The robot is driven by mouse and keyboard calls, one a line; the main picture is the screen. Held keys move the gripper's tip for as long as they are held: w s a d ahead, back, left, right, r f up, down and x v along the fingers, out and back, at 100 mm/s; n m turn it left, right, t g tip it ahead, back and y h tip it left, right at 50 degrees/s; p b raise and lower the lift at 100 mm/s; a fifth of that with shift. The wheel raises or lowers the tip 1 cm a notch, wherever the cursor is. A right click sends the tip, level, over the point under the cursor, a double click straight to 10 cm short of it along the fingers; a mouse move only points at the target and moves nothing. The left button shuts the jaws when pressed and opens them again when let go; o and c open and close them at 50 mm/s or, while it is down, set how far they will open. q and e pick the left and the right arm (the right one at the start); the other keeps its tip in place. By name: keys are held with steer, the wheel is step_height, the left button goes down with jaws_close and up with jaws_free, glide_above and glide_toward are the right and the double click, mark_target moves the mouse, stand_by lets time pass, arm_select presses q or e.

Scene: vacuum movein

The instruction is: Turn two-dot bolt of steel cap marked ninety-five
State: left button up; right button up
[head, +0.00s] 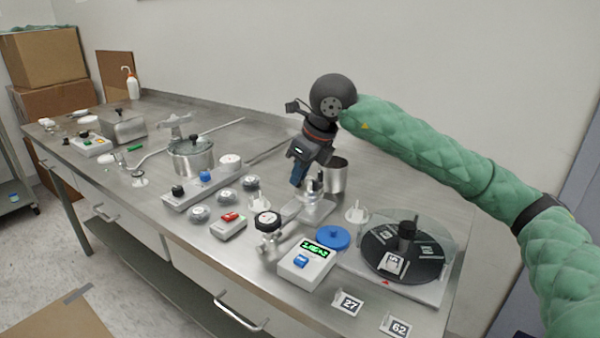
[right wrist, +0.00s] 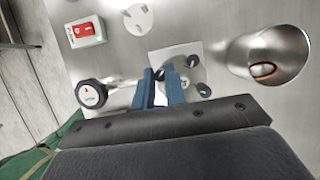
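A steel fitting with several dark bolt heads (right wrist: 196,62) lies just beyond my right fingertips in the right wrist view. In the head view it is a shiny steel piece (head: 318,207) below my right gripper. I cannot make out a ninety-five mark or any dots on the bolts. My right gripper (head: 298,180) points down over this fitting. Its blue fingers (right wrist: 160,75) stand apart with an empty-looking gap between them. One finger overlaps the bolts, so contact cannot be told. My left gripper is not in view.
A black-knobbed valve (head: 268,222), a digital readout box (head: 307,262) and a steel cup (head: 336,175) stand close around. A covered turntable (head: 445,285) is at right, with tag cards 27 (head: 347,304) and 62 (head: 396,326) at the front edge. A lidded pot (head: 192,158) is at left.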

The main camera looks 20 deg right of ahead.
steer(key=o, duration=0.4)
steer(key=shift+o, duration=0.2)
